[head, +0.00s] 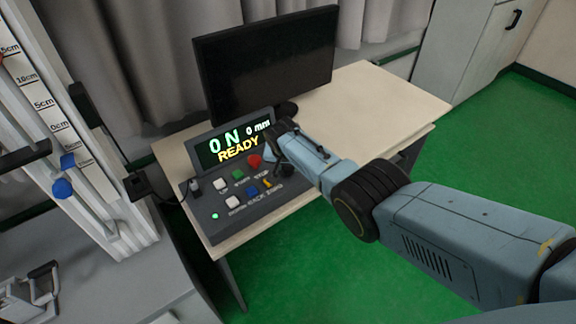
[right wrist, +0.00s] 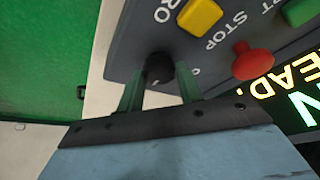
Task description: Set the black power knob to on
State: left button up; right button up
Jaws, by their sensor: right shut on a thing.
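The grey control box (head: 232,207) stands on the desk with its display (head: 233,147) lit, reading 0 N, 0 mm and READY. The black power knob (right wrist: 160,69) sits at the box's corner, beside the yellow button, in the right wrist view. My right gripper (right wrist: 160,78) has one finger on each side of the knob and is shut on it. In the head view my right gripper (head: 284,170) is over the right end of the box and largely hides the knob. The knob's exact pointing direction is hard to read. My left gripper is not in view.
A red stop button (right wrist: 253,60), a yellow button (right wrist: 199,16) and a green button (right wrist: 302,11) are close to the fingers. A black monitor (head: 265,65) stands behind the box. The desk's right part (head: 385,100) is clear. A tall scaled tower (head: 65,130) stands at left.

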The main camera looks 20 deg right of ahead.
dwell(0.3)
jog(key=o, duration=1)
jog(key=shift+s+a+r+p, duration=0.1)
jog(key=shift+s+r+p, duration=0.05)
jog(key=shift+r+p, duration=0.45)
jog(key=p+v, duration=0.3)
jog(key=v, duration=0.1)
jog(key=shift+s+r+p, duration=0.1)
jog(key=shift+r+p, duration=0.15)
jog(key=shift+p, duration=0.1)
notch_tip(320, 180, up, 5)
jog(key=p, duration=0.2)
send_over(287, 180)
jog(key=s+a, duration=0.1)
jog(key=s, duration=0.1)
jog(key=shift+v, duration=1.05)
